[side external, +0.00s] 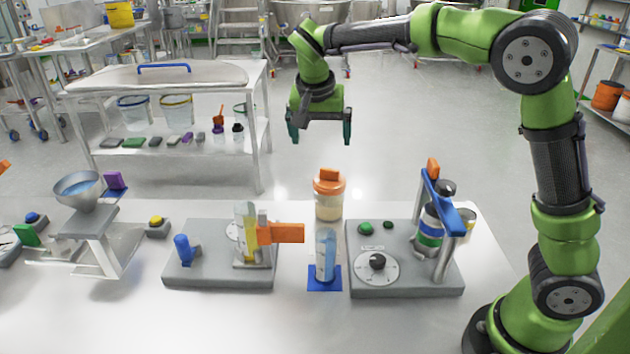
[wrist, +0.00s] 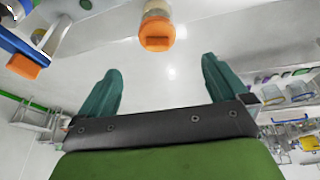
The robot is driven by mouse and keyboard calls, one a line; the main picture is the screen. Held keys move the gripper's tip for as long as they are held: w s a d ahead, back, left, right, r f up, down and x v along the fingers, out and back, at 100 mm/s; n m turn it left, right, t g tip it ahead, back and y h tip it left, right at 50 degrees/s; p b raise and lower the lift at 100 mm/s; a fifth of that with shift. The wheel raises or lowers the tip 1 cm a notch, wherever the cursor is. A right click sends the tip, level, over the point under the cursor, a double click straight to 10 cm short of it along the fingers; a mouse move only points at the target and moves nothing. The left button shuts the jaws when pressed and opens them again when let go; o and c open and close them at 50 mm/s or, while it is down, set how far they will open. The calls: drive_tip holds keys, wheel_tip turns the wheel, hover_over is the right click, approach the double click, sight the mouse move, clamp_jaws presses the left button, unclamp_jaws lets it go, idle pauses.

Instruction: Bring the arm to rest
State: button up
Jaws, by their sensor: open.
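My green arm reaches over the bench from the right in the side external view. My gripper (side external: 319,128) hangs high above and behind the bench's far edge, pointing down. Its two teal fingers are apart with nothing between them. In the wrist view my gripper (wrist: 160,88) also shows open and empty, with floor beyond the fingers. It touches nothing. An orange-lidded jar (side external: 328,196) stands on the bench below it; the orange lid also shows in the wrist view (wrist: 156,38).
On the bench (side external: 330,325) stand a clear cylinder (side external: 325,255) on a blue base, a grey station with an orange handle (side external: 280,232), a dial station with a blue bar (side external: 441,201), and a metal funnel (side external: 79,188). A side table (side external: 75,97) stands behind. Space around my gripper is clear.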

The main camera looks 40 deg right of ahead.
drive_tip(key=s+a+n+t+y, duration=0.2)
drive_tip(key=s+n+t+y, duration=0.3)
drive_tip(key=s, duration=1.8)
drive_tip(key=shift+s+a+r+n, duration=0.15)
drive_tip(key=shift+a+r+n, duration=0.2)
drive_tip(key=shift+n, duration=0.25)
